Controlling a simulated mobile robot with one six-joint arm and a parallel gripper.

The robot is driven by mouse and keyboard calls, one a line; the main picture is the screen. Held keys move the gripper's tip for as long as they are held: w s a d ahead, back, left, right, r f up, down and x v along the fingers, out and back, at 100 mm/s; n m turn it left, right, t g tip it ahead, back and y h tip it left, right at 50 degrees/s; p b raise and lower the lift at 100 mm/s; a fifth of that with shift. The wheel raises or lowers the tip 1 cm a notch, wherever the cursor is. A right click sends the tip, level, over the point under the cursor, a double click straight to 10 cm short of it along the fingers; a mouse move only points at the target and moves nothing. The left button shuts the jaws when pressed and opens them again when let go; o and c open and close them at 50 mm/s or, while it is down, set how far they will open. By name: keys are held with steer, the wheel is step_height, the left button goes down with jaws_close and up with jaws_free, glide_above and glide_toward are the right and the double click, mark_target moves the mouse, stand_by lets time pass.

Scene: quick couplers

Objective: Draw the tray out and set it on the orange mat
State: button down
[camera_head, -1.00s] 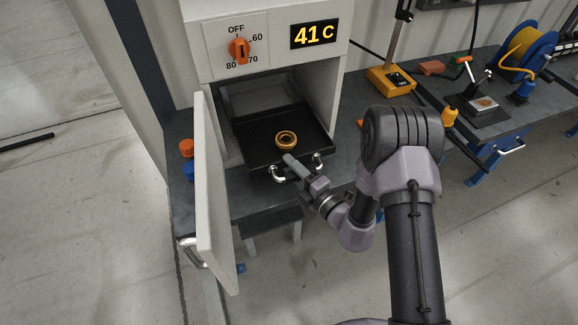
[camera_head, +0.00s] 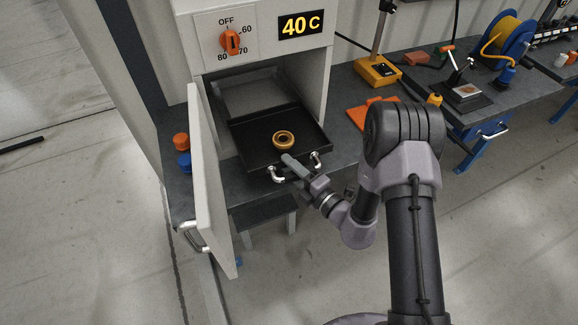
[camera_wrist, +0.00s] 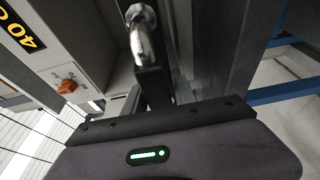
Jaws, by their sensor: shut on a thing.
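The black tray (camera_head: 255,139) sits partly out of the oven opening, level, with a brass ring (camera_head: 284,138) lying on it. The tray has a silver bar handle at its front edge, seen in the wrist view (camera_wrist: 146,40). My gripper (camera_head: 291,163) is shut on the tray's handle, between its two end posts. The orange mat (camera_head: 371,113) lies on the bench to the right of the oven, partly hidden behind my arm.
The white oven door (camera_head: 207,185) stands open at the left of the tray. Its display (camera_head: 299,25) reads 40 C. An orange and a blue cap (camera_head: 184,161) stand left of the door. A yellow-based stand (camera_head: 378,71) is behind the mat.

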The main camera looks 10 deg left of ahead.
mark_target(297, 179)
steer(key=shift+s+d+b, duration=0.15)
steer(key=shift+s+d, duration=0.4)
steer(key=shift+s, duration=0.25)
steer(key=shift+s+d+b, duration=0.15)
steer(key=shift+s+d, duration=0.4)
steer(key=shift+s, duration=0.25)
